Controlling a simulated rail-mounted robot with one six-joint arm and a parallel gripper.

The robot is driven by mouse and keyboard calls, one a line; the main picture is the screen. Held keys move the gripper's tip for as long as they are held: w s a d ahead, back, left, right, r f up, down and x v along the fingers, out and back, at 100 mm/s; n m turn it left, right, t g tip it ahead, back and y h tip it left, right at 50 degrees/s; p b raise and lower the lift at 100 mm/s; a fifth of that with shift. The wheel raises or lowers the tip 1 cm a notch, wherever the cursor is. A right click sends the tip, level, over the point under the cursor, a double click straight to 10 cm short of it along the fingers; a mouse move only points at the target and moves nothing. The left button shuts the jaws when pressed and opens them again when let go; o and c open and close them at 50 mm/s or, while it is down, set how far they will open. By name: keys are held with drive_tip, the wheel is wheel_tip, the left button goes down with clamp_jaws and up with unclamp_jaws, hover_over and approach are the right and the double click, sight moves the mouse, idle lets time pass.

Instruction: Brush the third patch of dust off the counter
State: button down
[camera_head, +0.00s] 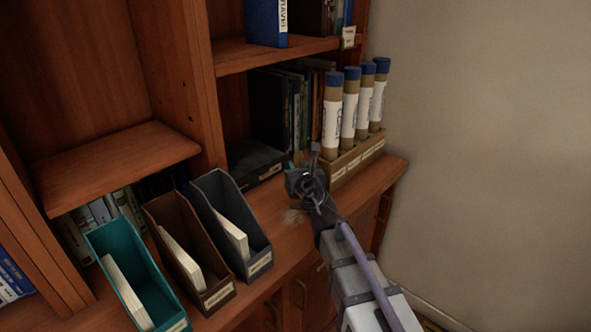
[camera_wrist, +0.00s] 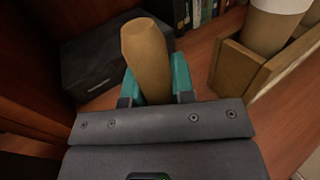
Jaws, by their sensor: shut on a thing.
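My gripper (camera_head: 296,172) is over the wooden counter (camera_head: 268,203), left of the tube rack. In the wrist view its teal fingers (camera_wrist: 157,88) are shut on a tan wooden handle (camera_wrist: 147,55), which I take to be the brush. The bristles are hidden in both views. A faint pale smudge, likely a patch of dust (camera_head: 293,215), shows on the counter just left of and below my wrist. No other dust patch can be made out clearly.
A wooden rack (camera_head: 357,158) holds several capped tubes close on the right. A dark box (camera_head: 253,162) lies at the back left. Grey (camera_head: 231,222), brown (camera_head: 189,250) and teal (camera_head: 136,275) file holders stand on the left. A shelf (camera_head: 270,52) hangs above.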

sight(300, 162)
wheel_tip(300, 162, up, 4)
drive_tip(key=p, duration=0.3)
drive_tip(key=shift+f, duration=0.2)
wheel_tip(300, 162, up, 4)
drive_tip(key=p, duration=0.4)
drive_tip(key=shift+d+r, duration=0.1)
drive_tip(key=shift+r, duration=0.1)
